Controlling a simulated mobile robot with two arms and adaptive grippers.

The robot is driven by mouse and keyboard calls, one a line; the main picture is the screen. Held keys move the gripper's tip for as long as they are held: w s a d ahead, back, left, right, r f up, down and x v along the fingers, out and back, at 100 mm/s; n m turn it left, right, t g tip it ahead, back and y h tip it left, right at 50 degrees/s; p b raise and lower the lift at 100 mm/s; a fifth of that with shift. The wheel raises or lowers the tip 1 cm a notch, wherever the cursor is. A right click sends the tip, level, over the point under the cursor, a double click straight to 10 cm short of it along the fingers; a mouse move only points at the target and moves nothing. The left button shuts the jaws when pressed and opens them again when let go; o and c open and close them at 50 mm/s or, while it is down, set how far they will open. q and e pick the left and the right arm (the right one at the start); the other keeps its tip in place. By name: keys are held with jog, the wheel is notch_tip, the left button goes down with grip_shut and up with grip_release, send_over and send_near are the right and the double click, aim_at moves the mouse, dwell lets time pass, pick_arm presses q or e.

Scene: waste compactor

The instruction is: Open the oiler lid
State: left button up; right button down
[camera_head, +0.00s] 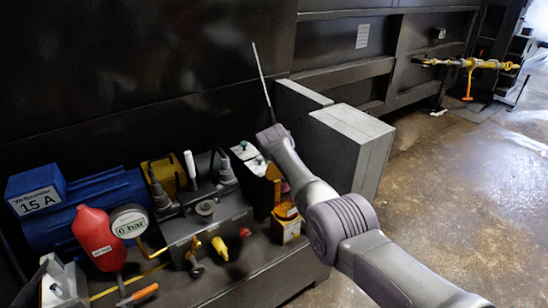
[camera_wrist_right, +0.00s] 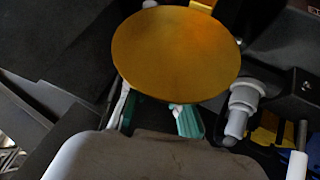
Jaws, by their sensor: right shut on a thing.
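The oiler (camera_head: 288,228) is a small yellow-orange box at the right end of the machine bench in the head view. A thin yellow-brown piece (camera_head: 274,173) rises above it, close to my right wrist; I cannot tell for sure whether it is the lid. In the right wrist view a round golden disc, apparently the oiler lid (camera_wrist_right: 175,52), fills the upper middle. My right gripper (camera_wrist_right: 157,116) shows its teal finger pads just below the disc, shut on it. The disc hides the fingertips and the contact. My left gripper is not in view.
A red bottle (camera_head: 96,238), a pressure gauge (camera_head: 129,221), a blue motor (camera_head: 85,205) and a valve block (camera_head: 207,222) with yellow and red knobs stand left of the oiler. A grey cabinet (camera_head: 350,150) stands behind my right arm. The floor at right is clear.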

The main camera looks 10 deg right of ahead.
jog(key=shift+s+a+f, duration=0.15)
jog(key=shift+a+f, duration=0.15)
jog(key=shift+f, duration=0.1)
jog(key=c, duration=1.3)
grip_release()
jog(key=shift+o, duration=1.2)
jog(key=shift+a, duration=0.2)
jog(key=shift+w, duration=0.2)
jog(key=shift+d+r, duration=0.15)
jog(key=shift+d, duration=0.1)
jog(key=v, duration=1.2)
